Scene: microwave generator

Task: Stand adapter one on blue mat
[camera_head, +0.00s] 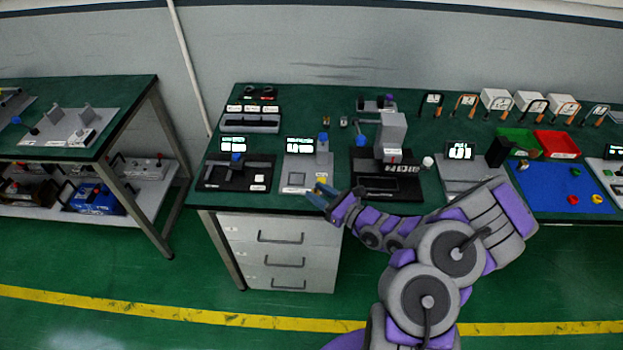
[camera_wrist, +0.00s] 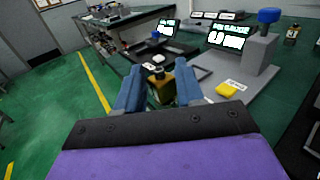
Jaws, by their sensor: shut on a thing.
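My gripper (camera_head: 320,190) is at the front edge of the green bench, by the grey device with a square plate. In the wrist view my gripper (camera_wrist: 158,82) has its blue fingers shut on a small brass-coloured adapter (camera_wrist: 160,88) with a dark top. The adapter looks roughly upright; its lower part is hidden by my gripper. I cannot read a label on it, and it is too small to make out in the head view. The blue mat (camera_head: 545,188) lies at the right of the bench, well apart from my gripper.
Small red (camera_head: 572,199) and yellow (camera_head: 597,199) pieces lie on the mat's front part. Green (camera_head: 519,141) and red (camera_head: 557,143) trays stand behind it. A black-based press (camera_head: 391,140) and a grey display device (camera_head: 461,155) stand between my gripper and the mat.

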